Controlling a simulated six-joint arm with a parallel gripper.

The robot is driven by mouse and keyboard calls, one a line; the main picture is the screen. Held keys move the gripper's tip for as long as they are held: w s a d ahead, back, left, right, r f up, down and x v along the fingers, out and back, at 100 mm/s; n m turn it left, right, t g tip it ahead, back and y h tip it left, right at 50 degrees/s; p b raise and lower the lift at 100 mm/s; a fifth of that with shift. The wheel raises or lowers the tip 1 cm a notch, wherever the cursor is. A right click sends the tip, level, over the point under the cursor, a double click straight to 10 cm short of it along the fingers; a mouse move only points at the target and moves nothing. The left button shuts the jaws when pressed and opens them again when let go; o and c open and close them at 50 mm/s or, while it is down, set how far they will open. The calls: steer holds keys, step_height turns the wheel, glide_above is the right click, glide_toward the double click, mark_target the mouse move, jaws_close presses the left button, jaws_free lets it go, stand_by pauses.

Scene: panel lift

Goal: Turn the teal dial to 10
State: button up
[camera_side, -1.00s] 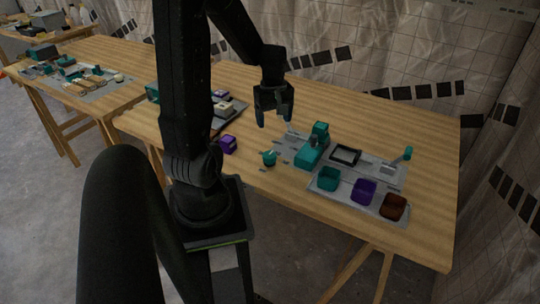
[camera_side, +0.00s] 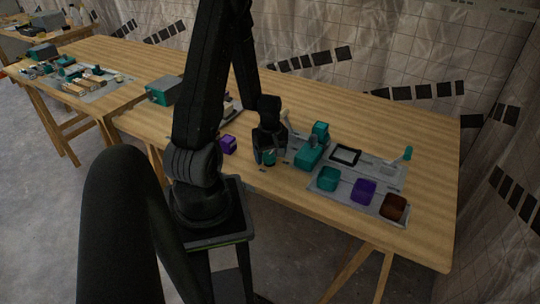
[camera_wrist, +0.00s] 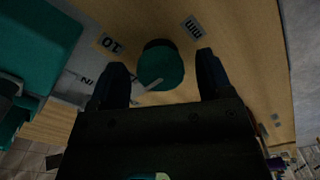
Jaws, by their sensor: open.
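The teal dial (camera_wrist: 161,66) has a round top and a light pointer bar, seen tilted in the wrist view. The bar's lower-left end lies near the dial's edge, not in line with the "10" label (camera_wrist: 110,43). Another label (camera_wrist: 193,28), perhaps "33", is at the upper right. My gripper (camera_side: 268,154) is open and low over the dial, with one finger on each side of it. In the wrist view gaps show between the dial and both fingers. In the side view the dial (camera_side: 269,159) is partly hidden by the fingers.
A teal device (camera_side: 312,150) stands just right of my gripper on a grey panel. Teal (camera_side: 328,179), purple (camera_side: 363,191) and brown (camera_side: 394,207) bins lie further right. A purple block (camera_side: 227,145) stands to the left. The table's front edge is close to the dial.

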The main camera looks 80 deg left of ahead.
steer(key=shift+f, duration=0.3)
steer(key=shift+c, duration=0.3)
steer(key=c, duration=0.9)
steer(key=shift+o, duration=0.2)
steer(key=shift+m, duration=0.3)
steer(key=m, duration=0.5)
steer(key=shift+s+m, duration=0.1)
steer(key=shift+m, duration=0.2)
steer(key=m, duration=0.5)
steer(key=shift+a+m, duration=0.1)
steer(key=shift+m, duration=0.2)
